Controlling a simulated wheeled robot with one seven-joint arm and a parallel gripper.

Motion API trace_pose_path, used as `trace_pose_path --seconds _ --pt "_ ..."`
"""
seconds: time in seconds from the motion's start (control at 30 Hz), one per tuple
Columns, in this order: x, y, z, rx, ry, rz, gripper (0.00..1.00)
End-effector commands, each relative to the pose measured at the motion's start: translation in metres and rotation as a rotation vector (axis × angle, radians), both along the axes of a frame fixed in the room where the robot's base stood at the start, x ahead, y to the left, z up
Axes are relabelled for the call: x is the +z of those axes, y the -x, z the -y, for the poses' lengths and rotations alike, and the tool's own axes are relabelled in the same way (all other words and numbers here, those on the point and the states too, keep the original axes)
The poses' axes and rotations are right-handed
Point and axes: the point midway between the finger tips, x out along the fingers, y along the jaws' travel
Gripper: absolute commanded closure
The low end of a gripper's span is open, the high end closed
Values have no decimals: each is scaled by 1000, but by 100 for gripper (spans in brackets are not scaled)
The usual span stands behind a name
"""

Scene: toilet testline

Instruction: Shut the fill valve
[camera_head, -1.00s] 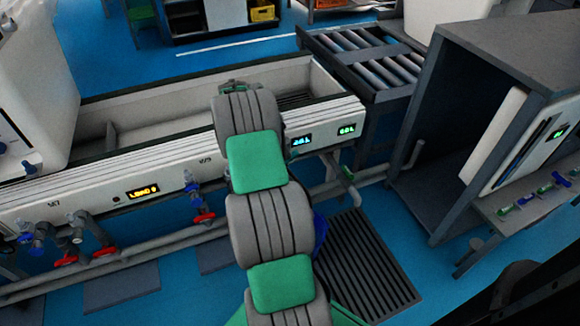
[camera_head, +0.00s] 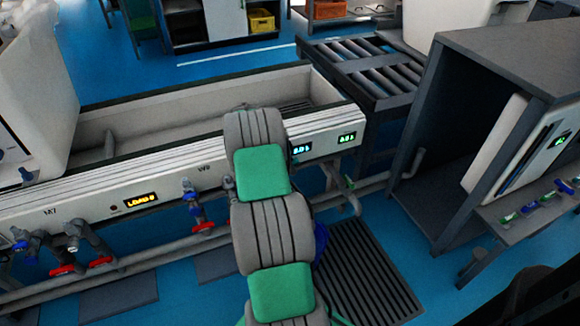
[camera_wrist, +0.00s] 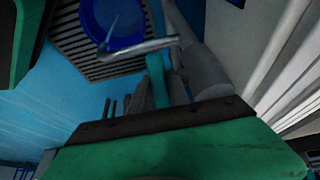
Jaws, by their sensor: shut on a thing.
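In the wrist view my gripper (camera_wrist: 160,92) is shut on a narrow teal handle (camera_wrist: 155,68), which stands up between the grey fingers. I take this to be the fill valve's handle, beside a grey spout (camera_wrist: 140,47) and a thick grey pipe (camera_wrist: 205,72). The valve body is mostly hidden by the fingers and pipe. In the head view my green and grey arm reaches to the trough's front, and hides the gripper and this handle.
A blue bucket (camera_wrist: 108,22) stands on a floor grating (camera_head: 365,275) under the spout. The long white trough (camera_head: 150,175) carries lit displays (camera_head: 325,143). Blue-handled valves (camera_head: 190,196) and red-handled valves (camera_head: 100,262) line its front pipes. A grey cabinet (camera_head: 500,60) stands right.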

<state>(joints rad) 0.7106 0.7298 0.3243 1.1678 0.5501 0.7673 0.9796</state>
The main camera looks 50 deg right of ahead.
Motion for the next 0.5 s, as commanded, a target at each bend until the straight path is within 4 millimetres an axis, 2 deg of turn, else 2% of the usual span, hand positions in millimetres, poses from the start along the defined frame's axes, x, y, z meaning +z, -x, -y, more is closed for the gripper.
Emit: trace_pose_path --seconds 0.03,0.2,0.5 --pt "0 0 0 0 0 -1 87" --pt "0 0 0 0 0 -1 100" --pt "0 0 0 -1 -2 -1 100"
